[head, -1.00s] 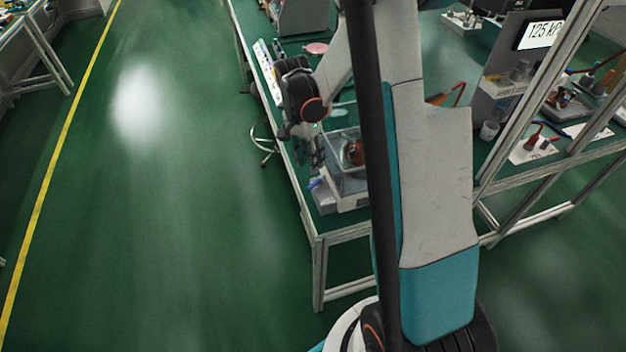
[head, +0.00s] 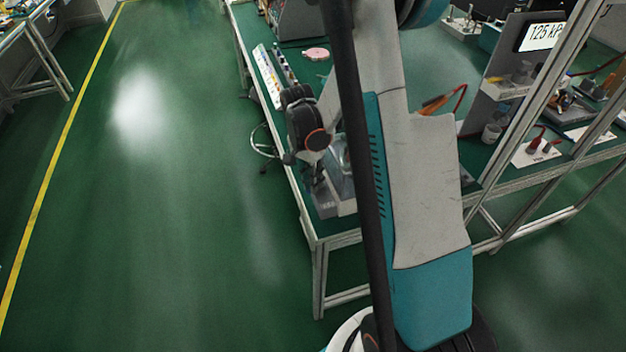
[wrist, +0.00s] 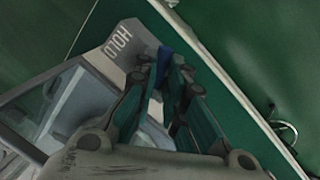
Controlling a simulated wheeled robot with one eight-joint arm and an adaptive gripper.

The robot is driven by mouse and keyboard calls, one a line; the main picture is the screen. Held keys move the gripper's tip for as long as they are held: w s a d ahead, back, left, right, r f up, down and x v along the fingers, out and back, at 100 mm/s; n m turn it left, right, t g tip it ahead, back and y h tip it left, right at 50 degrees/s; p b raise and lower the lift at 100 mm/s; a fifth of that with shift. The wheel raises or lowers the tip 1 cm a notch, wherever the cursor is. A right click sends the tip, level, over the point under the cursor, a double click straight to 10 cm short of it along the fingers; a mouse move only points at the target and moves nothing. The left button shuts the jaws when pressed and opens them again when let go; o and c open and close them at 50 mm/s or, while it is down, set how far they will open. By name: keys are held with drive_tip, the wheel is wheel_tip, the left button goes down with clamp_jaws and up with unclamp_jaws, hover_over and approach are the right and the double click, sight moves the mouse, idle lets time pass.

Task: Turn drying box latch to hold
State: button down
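The drying box is a clear-walled box with a grey rim (wrist: 28,137), low left in the wrist view. Its grey base (head: 346,208) shows at the bench's near corner in the head view, largely behind my arm. A grey plate marked HOLD (wrist: 118,42) lies at its corner. The blue latch handle (wrist: 165,60) shows at my fingertips, between the two fingers; its lower part is hidden. My gripper (wrist: 166,73) points down at it, one finger on each side. Whether the fingers press on the handle, I cannot tell. In the head view the latch is hidden behind my wrist.
The green bench top (head: 312,68) carries a pale strip rack (head: 268,76) and a pink disc (head: 316,54) farther back. A stool (head: 264,143) stands left of the bench. The aisle floor (head: 170,220) on the left is clear.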

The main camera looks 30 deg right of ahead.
drive_tip(key=shift+n, duration=0.3)
drive_tip(key=n, duration=0.1)
drive_tip(key=s+n+b, duration=0.1)
drive_tip(key=n, duration=0.1)
drive_tip(key=n+h, duration=0.1)
drive_tip(key=n, duration=0.1)
drive_tip(key=shift+s+d+t, duration=0.2)
drive_tip(key=shift+d+t, duration=0.05)
drive_tip(key=shift+t, duration=0.05)
drive_tip(key=n, duration=0.2)
drive_tip(key=n+b, duration=0.1)
drive_tip(key=n, duration=0.1)
drive_tip(key=s+d+n+t, duration=0.1)
drive_tip(key=n, duration=0.1)
drive_tip(key=shift+h, duration=0.3)
drive_tip(key=shift+n, duration=0.3)
drive_tip(key=c, duration=1.7)
unclamp_jaws()
drive_tip(key=shift+o, duration=0.2)
wheel_tip(320, 180, up, 8)
drive_tip(key=a, duration=0.1)
drive_tip(key=shift+w+a, duration=0.25)
